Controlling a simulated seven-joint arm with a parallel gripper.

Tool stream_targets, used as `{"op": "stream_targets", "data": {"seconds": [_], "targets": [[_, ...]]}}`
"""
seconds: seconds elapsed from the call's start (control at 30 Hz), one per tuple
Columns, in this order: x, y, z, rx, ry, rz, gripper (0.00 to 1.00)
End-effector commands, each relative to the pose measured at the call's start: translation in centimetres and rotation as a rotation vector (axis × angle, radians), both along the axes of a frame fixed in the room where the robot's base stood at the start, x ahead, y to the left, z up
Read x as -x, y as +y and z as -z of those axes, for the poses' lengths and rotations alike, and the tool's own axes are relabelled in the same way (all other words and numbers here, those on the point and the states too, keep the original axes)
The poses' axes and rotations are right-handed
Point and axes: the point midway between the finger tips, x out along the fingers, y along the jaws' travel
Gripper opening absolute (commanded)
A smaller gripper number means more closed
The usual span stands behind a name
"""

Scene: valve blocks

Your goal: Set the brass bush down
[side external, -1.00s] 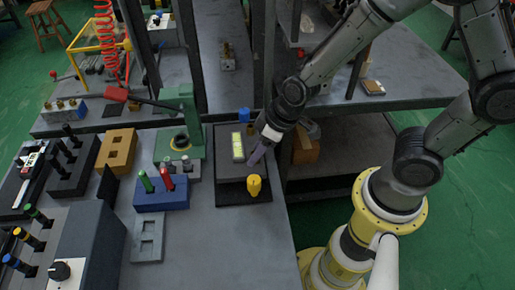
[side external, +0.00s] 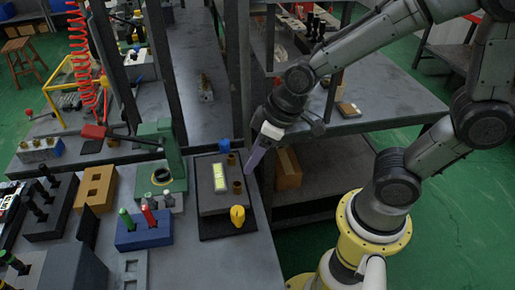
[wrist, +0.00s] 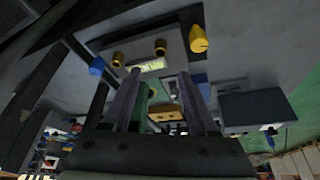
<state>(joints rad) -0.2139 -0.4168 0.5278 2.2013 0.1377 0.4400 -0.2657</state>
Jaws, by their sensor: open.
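Two short brass bushes stand upright on the dark grey block (side external: 211,201), at its right side: one towards the back (side external: 231,159) and one nearer the front (side external: 238,187). In the wrist view both show, one at left (wrist: 118,59) and one in the middle (wrist: 160,47). I cannot tell which one the task means. My gripper (side external: 253,166) hangs tilted just right of the block, apart from the bushes. In the wrist view its two fingers (wrist: 158,76) are spread with nothing held between them.
The block has a lit pale yellow display (side external: 219,177). A yellow knob (side external: 237,216) is at its front and a blue part (side external: 224,145) behind it. A green press (side external: 160,160) and a blue stand (side external: 143,230) with coloured handles are to the left. A dark frame post rises behind.

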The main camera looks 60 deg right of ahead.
Motion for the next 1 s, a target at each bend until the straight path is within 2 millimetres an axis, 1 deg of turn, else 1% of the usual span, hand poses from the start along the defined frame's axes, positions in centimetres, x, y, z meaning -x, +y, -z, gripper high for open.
{"op": "stream_targets", "data": {"seconds": [0.03, 0.17, 0.27, 0.37, 0.4, 0.53, 0.6, 0.7, 0.8, 1.0], "targets": [[0.2, -0.1, -0.7, -0.001, -0.004, 0.000, 0.59], [0.6, -0.3, -1.6, 0.001, -0.001, 0.000, 0.59], [1.3, -0.9, -3.0, -0.004, -0.011, 0.025, 0.59], [3.3, -2.6, -5.5, -0.011, -0.035, 0.095, 0.59], [4.4, -3.4, -6.6, -0.015, -0.047, 0.132, 0.59], [8.2, -5.8, -9.0, -0.019, -0.075, 0.254, 0.59], [9.9, -6.6, -9.6, -0.018, -0.085, 0.307, 0.59], [11.5, -7.3, -10.0, -0.017, -0.094, 0.354, 0.59], [12.0, -7.5, -10.1, -0.017, -0.093, 0.370, 0.59], [11.9, -7.5, -10.1, -0.018, -0.093, 0.368, 0.59]]}}
